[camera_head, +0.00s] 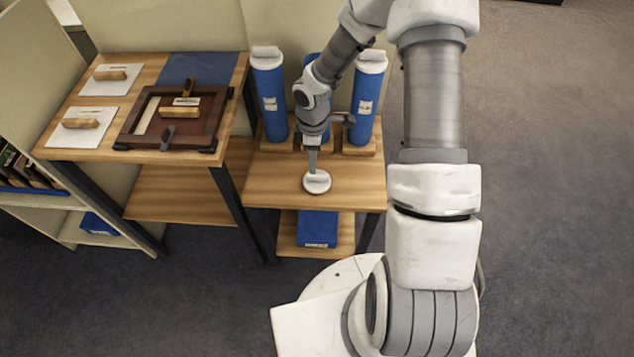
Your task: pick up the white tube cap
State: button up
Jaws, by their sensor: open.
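A round white tube cap (317,183) lies flat on the front of the lower wooden shelf top. My gripper (312,168) points straight down with its fingertips right at the cap's raised middle. The fingers are seen edge-on and the gap between them is hard to make out; whether they touch the cap cannot be told. Behind my arm stand three blue tubes: the left tube (271,98) and right tube (366,98) each carry a white cap on top, and the middle tube (311,62) is mostly hidden by my arm, its top included.
The tubes stand in wooden bases at the back. A higher wooden table (62,140) at left holds a dark wooden frame (140,118) and two white sheets with wooden handles. A blue box (317,228) sits on the shelf below. The wood beside the cap is clear.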

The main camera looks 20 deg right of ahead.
aim_at(317, 175)
jog(key=shift+s+d+f+b, duration=0.15)
jog(key=shift+f+b, duration=0.15)
jog(key=shift+f, duration=0.85)
jog(key=shift+w+d+f+b, duration=0.15)
jog(key=shift+f+b, duration=0.15)
jog(key=shift+f, duration=0.9)
jog(key=shift+s+d+f+b, duration=0.15)
jog(key=shift+f+b, duration=0.15)
jog(key=shift+f, duration=0.85)
grip_shut()
